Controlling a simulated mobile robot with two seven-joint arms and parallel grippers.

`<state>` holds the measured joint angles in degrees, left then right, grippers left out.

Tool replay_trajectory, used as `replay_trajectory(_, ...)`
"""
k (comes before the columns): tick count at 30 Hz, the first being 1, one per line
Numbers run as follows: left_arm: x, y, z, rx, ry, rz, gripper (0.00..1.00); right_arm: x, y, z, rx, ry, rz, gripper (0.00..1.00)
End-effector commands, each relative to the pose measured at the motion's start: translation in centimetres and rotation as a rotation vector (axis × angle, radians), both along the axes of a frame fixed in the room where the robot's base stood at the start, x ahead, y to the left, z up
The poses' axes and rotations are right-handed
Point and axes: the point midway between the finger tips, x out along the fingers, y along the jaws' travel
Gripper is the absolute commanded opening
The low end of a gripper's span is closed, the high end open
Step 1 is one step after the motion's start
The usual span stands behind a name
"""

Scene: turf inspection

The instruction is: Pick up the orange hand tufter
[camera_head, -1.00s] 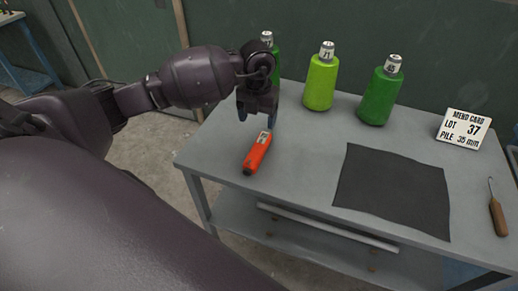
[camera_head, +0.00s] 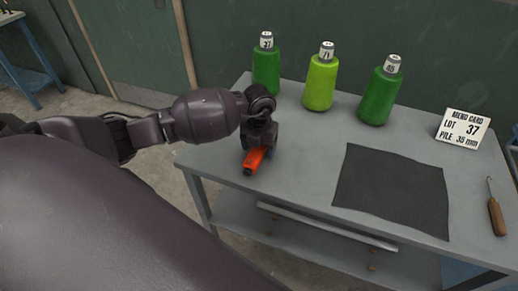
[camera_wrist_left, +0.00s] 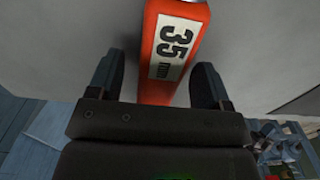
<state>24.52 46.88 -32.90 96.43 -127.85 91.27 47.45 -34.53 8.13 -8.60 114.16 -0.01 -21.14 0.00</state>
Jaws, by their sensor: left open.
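The orange hand tufter (camera_head: 252,163) lies on the grey table near its left front edge. My left gripper (camera_head: 259,151) is over the tufter's far part and hides that part in the head view. In the left wrist view the tufter (camera_wrist_left: 188,25) runs between the two open fingers (camera_wrist_left: 157,85), and its white label reads "35 mm". There is a gap on each side between finger and tufter. My right gripper is not in view.
Three green thread cones, the left one (camera_head: 266,70) marked 37, stand along the back of the table (camera_head: 310,140). A dark cloth (camera_head: 390,190) lies right of the tufter. A mend card (camera_head: 463,128) and a wooden-handled hook (camera_head: 497,215) are at the right.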

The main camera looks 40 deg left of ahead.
Motion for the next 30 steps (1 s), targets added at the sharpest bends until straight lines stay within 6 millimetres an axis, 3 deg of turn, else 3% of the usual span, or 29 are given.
replay_trajectory(5, 0.0, 0.0, 0.0, 0.000, 0.000, 0.000, 0.72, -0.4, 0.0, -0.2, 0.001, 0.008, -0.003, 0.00)
replay_trajectory(17, 0.0, 0.0, 0.0, -0.001, 0.000, -0.001, 0.11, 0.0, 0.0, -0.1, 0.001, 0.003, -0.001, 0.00)
replay_trajectory(25, 0.1, 0.0, 0.3, -0.001, -0.002, -0.001, 0.10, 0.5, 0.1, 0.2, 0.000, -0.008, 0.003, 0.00)
replay_trajectory(30, 0.1, 0.0, 1.7, -0.001, -0.004, -0.002, 0.10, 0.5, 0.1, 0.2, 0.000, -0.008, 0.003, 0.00)
